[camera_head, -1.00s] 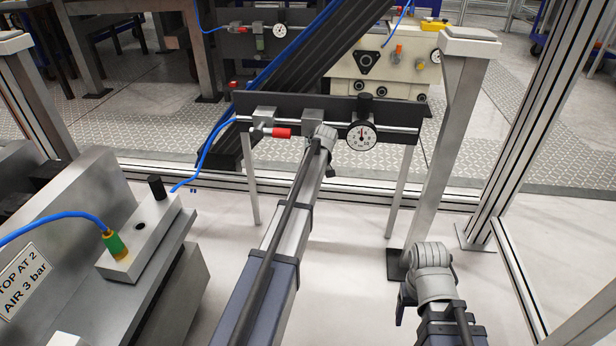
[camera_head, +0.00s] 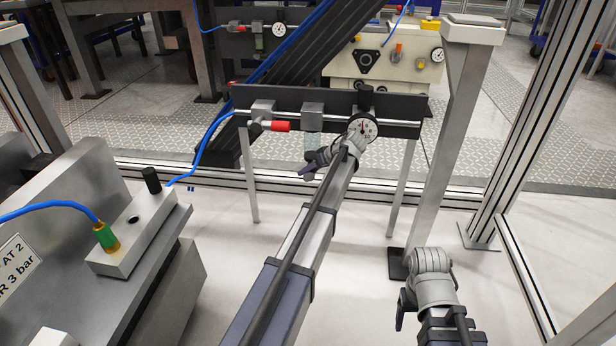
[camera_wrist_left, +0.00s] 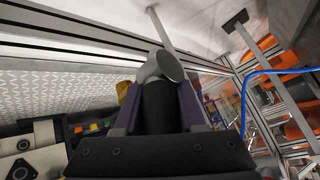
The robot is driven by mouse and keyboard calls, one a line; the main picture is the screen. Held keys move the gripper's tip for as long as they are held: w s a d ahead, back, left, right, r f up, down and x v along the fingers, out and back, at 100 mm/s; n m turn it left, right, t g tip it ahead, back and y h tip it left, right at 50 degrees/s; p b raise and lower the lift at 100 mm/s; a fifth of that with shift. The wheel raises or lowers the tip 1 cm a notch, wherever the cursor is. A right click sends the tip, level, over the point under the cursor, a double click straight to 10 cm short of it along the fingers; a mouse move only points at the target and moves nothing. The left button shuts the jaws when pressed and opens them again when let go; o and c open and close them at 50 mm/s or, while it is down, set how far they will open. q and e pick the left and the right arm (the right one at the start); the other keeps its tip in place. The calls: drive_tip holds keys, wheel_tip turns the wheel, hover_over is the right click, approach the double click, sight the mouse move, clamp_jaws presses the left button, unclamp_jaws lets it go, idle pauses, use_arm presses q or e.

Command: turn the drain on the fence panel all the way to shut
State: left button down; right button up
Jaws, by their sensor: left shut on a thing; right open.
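The fence panel (camera_head: 385,103) is a dark plate on thin legs with a pipe and fittings along it. A clear bowl (camera_head: 311,143) hangs below the grey block (camera_head: 313,117). My left gripper (camera_head: 312,163) comes in from the right below this bowl and is shut on the drain there. The drain is mostly hidden by the fingers, and how far it is turned cannot be told. In the left wrist view a pale rounded piece with a flat disc (camera_wrist_left: 168,65) shows at the fingertips (camera_wrist_left: 158,95). My right gripper (camera_head: 404,308) is open, low and away from the panel.
A valve with a red handle (camera_head: 275,126) is left of the bowl. A round gauge (camera_head: 364,128) is close behind my left wrist. A grey post (camera_head: 442,150) stands on the right. A metal block with a green fitting (camera_head: 106,236) is on the left.

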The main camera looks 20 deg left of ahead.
use_arm(q)
drive_tip(key=shift+y+b, duration=0.9)
drive_tip(key=c, duration=0.8)
unclamp_jaws()
drive_tip(key=shift+o, duration=0.2)
drive_tip(key=shift+d+r, duration=0.1)
drive_tip(key=p+v, duration=0.4)
drive_tip(key=v, duration=0.3)
drive_tip(key=shift+d+p, duration=0.3)
